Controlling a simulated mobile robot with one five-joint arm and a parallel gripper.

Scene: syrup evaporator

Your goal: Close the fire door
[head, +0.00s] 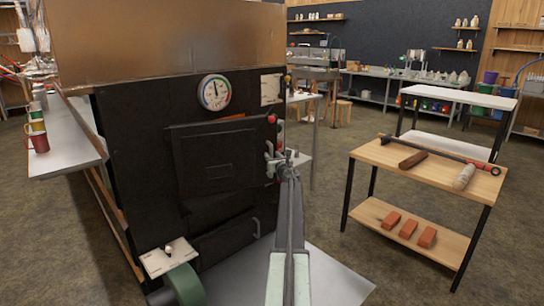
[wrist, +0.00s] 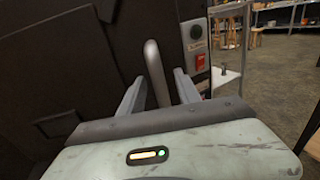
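The fire door (head: 217,158) is a dark panel on the black front of the evaporator (head: 130,150). My gripper (head: 283,160) is at the door's right edge. In the wrist view its two fingers (wrist: 158,92) are apart, with a grey rounded handle bar (wrist: 154,62) standing between them. Gaps show beside the bar, nearer the left finger. The bar's lower end is hidden behind my gripper body.
A round gauge (head: 214,92) sits above the door, and a lower hatch (head: 225,245) below it. A red switch (wrist: 200,62) is on the right panel. A wooden table (head: 420,170) with tools stands right, with free floor between.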

